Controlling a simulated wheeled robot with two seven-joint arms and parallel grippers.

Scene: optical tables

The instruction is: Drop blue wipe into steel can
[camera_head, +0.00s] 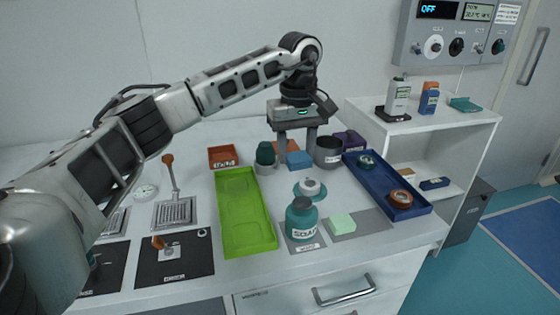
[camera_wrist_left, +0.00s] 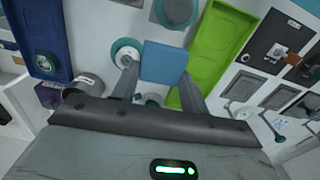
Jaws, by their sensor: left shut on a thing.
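The blue wipe (camera_head: 299,160) is a flat blue square held between the fingertips of my left gripper (camera_head: 297,150). In the left wrist view the wipe (camera_wrist_left: 165,62) lies between the two finger ends of the gripper (camera_wrist_left: 158,78). The steel can (camera_head: 328,154) is a dark grey open cylinder just right of the gripper in the head view. In the left wrist view the can (camera_wrist_left: 88,82) shows at the left, partly hidden by the gripper body. The wipe is beside the can, not over its mouth. My right gripper is in neither view.
A green tray (camera_head: 240,212) lies left of the wipe, and a navy tray (camera_head: 380,188) with tape rolls lies right. A teal soap bottle (camera_head: 303,220) and a teal dish (camera_head: 310,188) stand in front. A dark green-topped container (camera_head: 265,157) is close on the left.

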